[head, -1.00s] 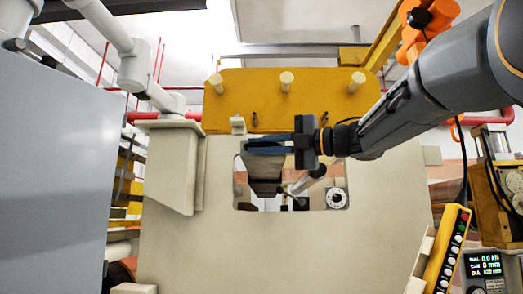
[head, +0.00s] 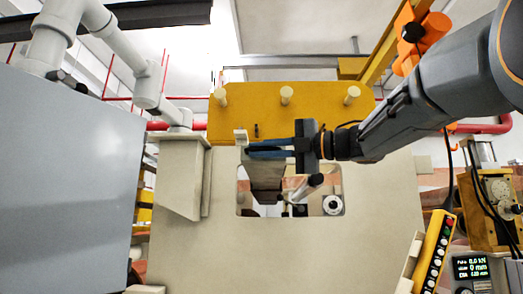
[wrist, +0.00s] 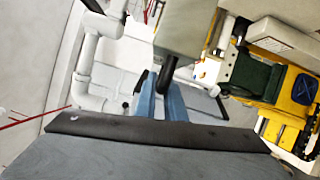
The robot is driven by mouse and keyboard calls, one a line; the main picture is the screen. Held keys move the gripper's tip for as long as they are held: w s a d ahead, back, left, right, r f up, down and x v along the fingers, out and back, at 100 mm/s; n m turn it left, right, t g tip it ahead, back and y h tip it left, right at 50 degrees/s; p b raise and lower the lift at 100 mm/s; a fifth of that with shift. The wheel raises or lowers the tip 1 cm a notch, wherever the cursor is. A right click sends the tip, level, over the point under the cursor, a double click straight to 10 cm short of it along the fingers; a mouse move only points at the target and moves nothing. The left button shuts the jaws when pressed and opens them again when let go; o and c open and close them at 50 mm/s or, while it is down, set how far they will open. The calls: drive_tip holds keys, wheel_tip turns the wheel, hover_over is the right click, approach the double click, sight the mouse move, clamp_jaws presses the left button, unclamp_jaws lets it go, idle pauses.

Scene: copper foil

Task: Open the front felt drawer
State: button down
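My gripper (head: 248,148) reaches in from the right in the head view, its blue fingers pointing left across the upper part of a window in the beige panel. In the wrist view its blue fingers (wrist: 162,98) stand a little apart. A short dark bar (wrist: 167,75) on a grey-beige block (wrist: 187,28) lies in line with the gap. I cannot tell whether the fingers touch it. A dark tapered block (head: 265,175) hangs just below the fingers in the window. I cannot make out for certain which part is the front felt drawer.
The beige panel (head: 290,255) fills the middle, with a yellow plate (head: 320,115) with several pegs above. A large grey panel (head: 65,170) stands close at left. A yellow button box (head: 435,250) and a display (head: 471,267) are at lower right.

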drive_tip(key=c, duration=1.8)
unclamp_jaws()
drive_tip(key=shift+c, duration=0.2)
drive_tip(key=shift+d, duration=0.1)
drive_tip(key=b+v, duration=0.2)
drive_tip(key=v, duration=0.5)
drive_tip(key=shift+d, duration=0.25)
drive_tip(key=shift+s, duration=0.25)
